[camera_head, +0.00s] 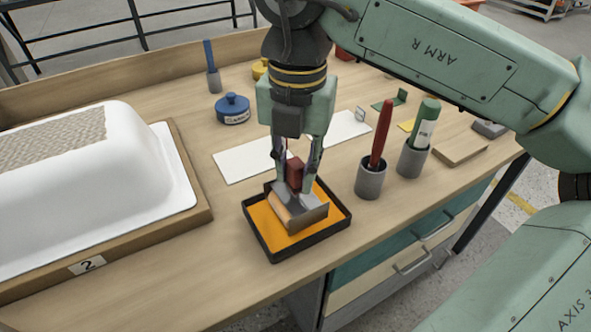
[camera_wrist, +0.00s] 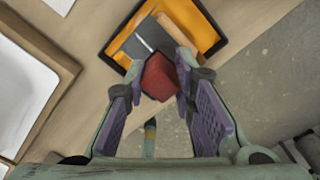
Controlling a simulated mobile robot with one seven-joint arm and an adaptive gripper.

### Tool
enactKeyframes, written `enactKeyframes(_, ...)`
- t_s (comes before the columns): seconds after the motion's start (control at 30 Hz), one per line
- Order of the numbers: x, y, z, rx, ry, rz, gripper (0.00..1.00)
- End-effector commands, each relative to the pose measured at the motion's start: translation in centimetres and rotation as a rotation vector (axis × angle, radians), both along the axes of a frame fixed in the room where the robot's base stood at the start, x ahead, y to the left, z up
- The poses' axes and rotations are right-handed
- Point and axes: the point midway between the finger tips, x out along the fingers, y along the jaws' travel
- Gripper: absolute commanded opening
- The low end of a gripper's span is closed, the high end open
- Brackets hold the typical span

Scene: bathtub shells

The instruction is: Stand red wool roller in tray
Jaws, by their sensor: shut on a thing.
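The roller (camera_head: 301,212) has a red handle (camera_wrist: 160,77), a grey metal plate and a tan cylinder. It is over the black-rimmed tray (camera_head: 262,243) with its handle pointing up and its cylinder low against the orange tray floor (camera_wrist: 207,37). I cannot tell whether it bears its full weight on the floor. My gripper (camera_head: 296,172) points down above the tray and is shut on the red handle. The wrist view shows the fingers on either side of it. The fingers hide part of the handle.
The large white bathtub shell (camera_head: 100,180) on a wooden base stands at the left. Grey cups with a red stick (camera_head: 382,135) and a green tube (camera_head: 425,125) stand right of the tray. A white sheet (camera_head: 240,165) and a blue tin (camera_head: 232,108) lie behind.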

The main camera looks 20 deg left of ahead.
Motion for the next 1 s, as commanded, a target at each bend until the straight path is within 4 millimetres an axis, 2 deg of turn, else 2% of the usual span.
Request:
enactKeyframes(0.13, 0.0, 0.0, -1.7, 0.002, 0.0, 0.001, 0.0)
enactKeyframes(0.5, 0.0, 0.0, -2.3, 0.0, -0.001, -0.001, 0.0)
enactKeyframes(0.53, 0.0, 0.0, -2.2, 0.0, -0.001, 0.0, 0.25)
enactKeyframes(0.8, 0.0, 0.0, -2.1, 0.0, 0.0, 0.0, 0.43)
enactKeyframes(1.0, 0.0, 0.0, -2.1, 0.001, 0.0, 0.0, 0.44)
